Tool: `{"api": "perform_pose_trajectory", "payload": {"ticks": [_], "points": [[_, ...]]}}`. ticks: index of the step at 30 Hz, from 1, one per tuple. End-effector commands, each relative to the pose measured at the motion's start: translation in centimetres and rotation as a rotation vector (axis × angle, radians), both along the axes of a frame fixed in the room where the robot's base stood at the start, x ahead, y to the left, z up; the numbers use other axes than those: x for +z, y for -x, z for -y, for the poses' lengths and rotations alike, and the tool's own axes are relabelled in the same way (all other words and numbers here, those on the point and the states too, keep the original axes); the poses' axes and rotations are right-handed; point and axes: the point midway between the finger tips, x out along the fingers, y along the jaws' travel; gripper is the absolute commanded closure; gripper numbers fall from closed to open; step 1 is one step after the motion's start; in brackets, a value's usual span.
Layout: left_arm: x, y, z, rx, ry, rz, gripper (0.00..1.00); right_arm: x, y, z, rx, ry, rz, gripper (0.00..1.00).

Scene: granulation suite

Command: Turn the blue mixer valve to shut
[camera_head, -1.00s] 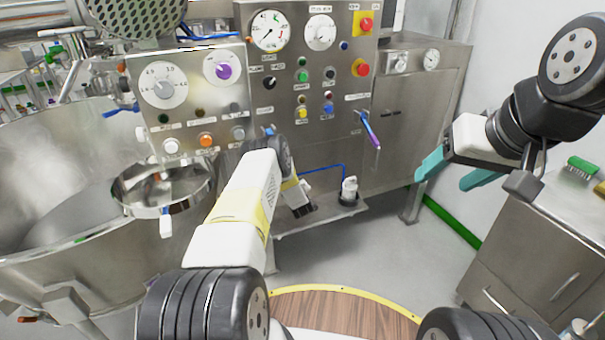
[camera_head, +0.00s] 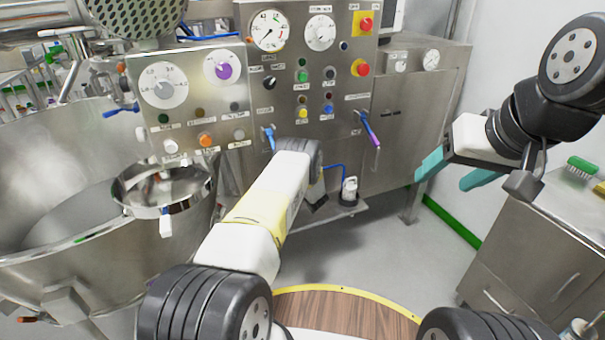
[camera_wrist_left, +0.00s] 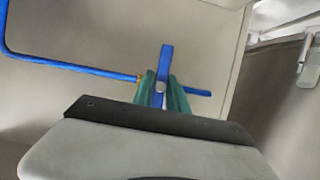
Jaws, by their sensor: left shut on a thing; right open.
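In the left wrist view, a blue valve lever (camera_wrist_left: 166,62) stands nearly upright, across a roughly level blue pipe (camera_wrist_left: 65,66). A round pale pivot shows on the lever. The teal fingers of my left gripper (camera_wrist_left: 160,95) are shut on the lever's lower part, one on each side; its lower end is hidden. In the head view, my left wrist hides this gripper and valve; blue pipe (camera_head: 339,167) shows just right of the wrist. My right gripper (camera_head: 448,172) is open, empty and in the air at the right.
A steel control panel (camera_head: 215,125) carries dials, buttons, a blue lever (camera_head: 269,138) and a purple-blue lever (camera_head: 368,128). A steel bowl (camera_head: 60,235) stands at left. A steel cabinet (camera_head: 540,240) is at right. Grey floor (camera_head: 415,275) is clear between.

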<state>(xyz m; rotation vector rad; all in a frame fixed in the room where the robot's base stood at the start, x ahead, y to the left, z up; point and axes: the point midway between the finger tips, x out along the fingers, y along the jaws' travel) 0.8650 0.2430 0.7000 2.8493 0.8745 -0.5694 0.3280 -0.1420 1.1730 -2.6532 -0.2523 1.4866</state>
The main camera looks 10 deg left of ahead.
Motion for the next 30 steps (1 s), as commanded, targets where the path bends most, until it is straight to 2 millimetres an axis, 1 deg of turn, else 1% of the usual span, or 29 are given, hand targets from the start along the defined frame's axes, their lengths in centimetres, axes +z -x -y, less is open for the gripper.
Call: {"api": "perform_pose_trajectory", "payload": {"ticks": [13,14,15,17,26,30], "points": [[-0.25,0.12,0.14,-0.002,-0.005,-0.009,1.00,0.00,0.00,0.00,0.000,0.000,0.000,0.39],[-0.25,0.12,0.14,-0.001,-0.004,-0.009,0.78,0.00,0.00,0.00,0.000,0.000,0.000,0.39],[-0.25,0.12,0.13,-0.001,-0.004,-0.009,0.70,0.00,0.00,0.00,0.000,0.000,0.000,0.39],[-0.22,0.11,0.12,-0.001,-0.005,-0.008,0.60,0.00,0.00,0.00,0.000,0.000,0.000,0.39],[-0.06,0.06,0.07,0.000,-0.006,-0.005,0.60,0.00,0.00,0.00,0.000,0.000,0.000,0.39],[0.30,0.66,0.56,-0.001,-0.007,-0.007,0.60,0.00,0.00,0.00,0.000,0.000,0.000,0.39]]}}
